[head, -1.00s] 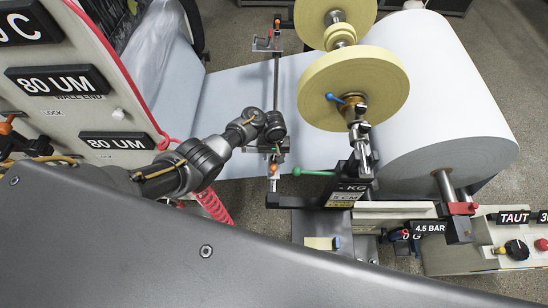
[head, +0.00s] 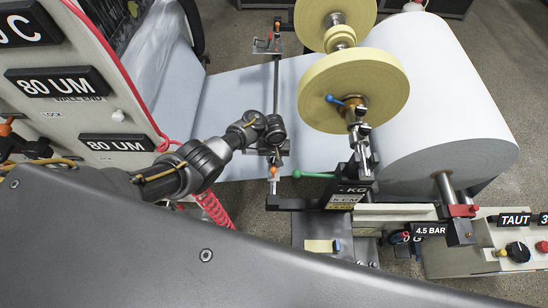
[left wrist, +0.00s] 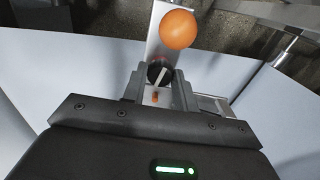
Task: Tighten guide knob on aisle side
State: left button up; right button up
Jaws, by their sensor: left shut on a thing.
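My left gripper (head: 272,150) is over the near-side edge guide, at the near end of the thin cross bar (head: 276,85). In the left wrist view the gripper (left wrist: 157,88) is shut on a dark round guide knob (left wrist: 157,72) with a white pointer line slanting up to the right. One grey finger is on each side of the knob. An orange ball (left wrist: 179,29) stands just beyond it on the metal guide plate (left wrist: 155,45). In the head view my wrist hides the knob. My right gripper is not in view.
A pale paper web (head: 235,95) runs under the bar to a large white roll (head: 440,90). A yellow disc (head: 352,90), a green-knobbed lever (head: 312,174) and a blue-tipped handle (head: 334,98) stand close right of my gripper. A red coiled hose (head: 212,207) hangs below my forearm.

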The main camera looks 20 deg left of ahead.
pick_arm(q)
jog(key=m, duration=0.3)
jog(key=shift+p, duration=0.35)
jog(key=m, duration=0.4)
jog(key=shift+m, duration=0.4)
jog(key=m, duration=0.4)
jog(key=shift+m, duration=0.3)
jog(key=shift+m+b, duration=0.3)
jog(key=shift+m, duration=1.9)
